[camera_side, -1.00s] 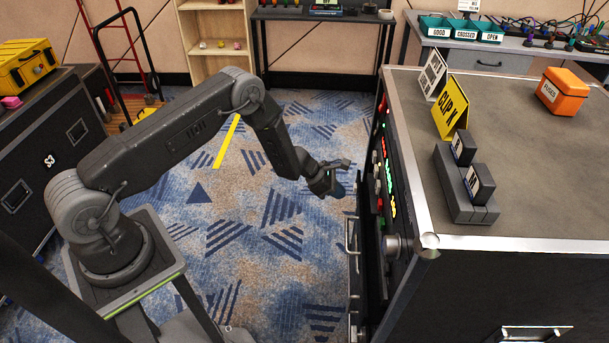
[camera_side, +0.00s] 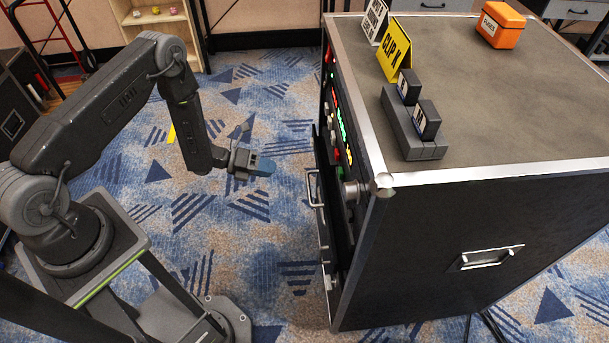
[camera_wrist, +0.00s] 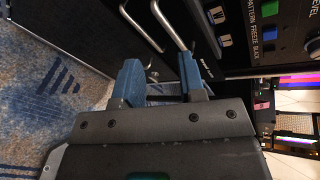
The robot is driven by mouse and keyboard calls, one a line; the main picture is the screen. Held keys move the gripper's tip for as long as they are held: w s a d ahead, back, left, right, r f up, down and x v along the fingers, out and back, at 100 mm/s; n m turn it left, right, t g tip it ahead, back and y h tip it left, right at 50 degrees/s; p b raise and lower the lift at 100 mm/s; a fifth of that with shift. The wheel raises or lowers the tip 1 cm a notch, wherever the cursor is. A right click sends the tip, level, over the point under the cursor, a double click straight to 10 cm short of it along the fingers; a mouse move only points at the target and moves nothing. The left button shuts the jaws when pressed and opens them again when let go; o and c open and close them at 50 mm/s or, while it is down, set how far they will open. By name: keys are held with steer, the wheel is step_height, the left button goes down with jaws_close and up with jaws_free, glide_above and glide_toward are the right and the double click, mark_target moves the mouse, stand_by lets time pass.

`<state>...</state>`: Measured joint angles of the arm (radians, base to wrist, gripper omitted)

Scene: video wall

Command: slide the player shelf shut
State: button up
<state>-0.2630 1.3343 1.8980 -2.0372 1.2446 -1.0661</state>
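The player shelf appears to be the dark front (camera_side: 322,205) standing out a little from the left face of the black rack (camera_side: 440,240), with a dark gap behind it. It has a silver handle (camera_side: 313,189). My gripper (camera_side: 263,166) is to the left of this front, apart from it, at about the height of its upper part. In the wrist view my gripper (camera_wrist: 158,78) has its two blue fingertips spread, with nothing held between them. Two silver handles (camera_wrist: 141,28) (camera_wrist: 170,25) show beyond the fingertips. How far out the shelf stands is hard to tell.
Lit buttons and a round knob (camera_side: 353,191) line the rack's front. A yellow "CLIP K" sign (camera_side: 394,50), a grey block (camera_side: 412,125) with labelled pieces and an orange box (camera_side: 500,25) stand on top. Open carpet (camera_side: 260,235) lies between my arm and the rack.

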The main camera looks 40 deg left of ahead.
mark_target(308, 180)
steer(key=w+d+f+n, duration=0.1)
steer(key=w+d+n, duration=0.1)
steer(key=d, duration=0.1)
steer(key=w+d+f+n+t, duration=0.1)
steer(key=w+d+f+n, duration=0.1)
steer(key=d, duration=0.1)
steer(key=w+d+f+n+t, duration=0.1)
steer(key=w+d, duration=0.1)
steer(key=d, duration=0.2)
steer(key=shift+w+f+n, duration=0.15)
steer(key=shift+w+n, duration=0.2)
steer(key=shift+n, duration=0.05)
steer(key=shift+a, duration=0.1)
jaws_close()
stand_by(0.4)
